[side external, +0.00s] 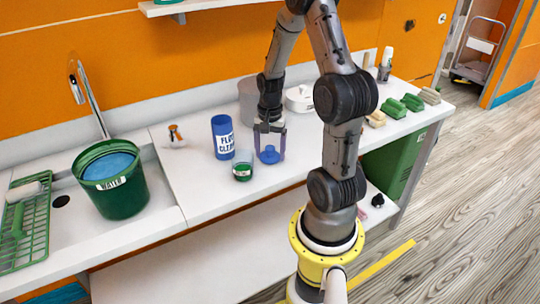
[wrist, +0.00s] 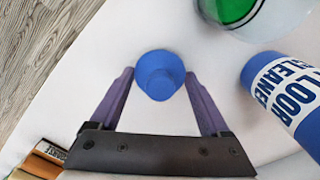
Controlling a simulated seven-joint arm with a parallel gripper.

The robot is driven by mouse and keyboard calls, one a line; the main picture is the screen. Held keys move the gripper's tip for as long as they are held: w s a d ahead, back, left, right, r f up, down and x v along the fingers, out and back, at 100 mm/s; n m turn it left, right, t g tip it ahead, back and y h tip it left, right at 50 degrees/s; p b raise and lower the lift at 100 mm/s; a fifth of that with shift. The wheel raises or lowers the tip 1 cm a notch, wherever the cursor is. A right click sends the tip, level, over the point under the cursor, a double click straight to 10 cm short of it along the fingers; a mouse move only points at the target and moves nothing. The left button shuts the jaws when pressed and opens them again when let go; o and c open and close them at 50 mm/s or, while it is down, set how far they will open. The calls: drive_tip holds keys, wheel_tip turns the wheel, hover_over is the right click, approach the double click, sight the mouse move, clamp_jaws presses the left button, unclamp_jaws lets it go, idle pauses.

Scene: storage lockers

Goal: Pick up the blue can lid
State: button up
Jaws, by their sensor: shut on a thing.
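The blue can lid (side external: 269,154) is a small round blue piece with a raised knob, at the counter surface right of the blue can. It also shows between my fingertips in the wrist view (wrist: 159,76). My gripper (side external: 269,148) points down with its purple fingers on either side of the lid, shut on it. In the wrist view my gripper (wrist: 160,82) has a fingertip at each side of the lid. The blue floor cleaner can (side external: 223,137) stands upright to the left. I cannot tell whether the lid is clear of the counter.
A clear cup with green contents (side external: 242,168) stands close left of the lid. A green water bucket (side external: 112,178) is in the sink. Green and tan blocks (side external: 393,109) and a white container (side external: 300,98) are at the right and back. The counter's front edge is clear.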

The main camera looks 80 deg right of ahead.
drive_tip(key=shift+c, duration=1.4)
drive_tip(key=shift+r, duration=0.15)
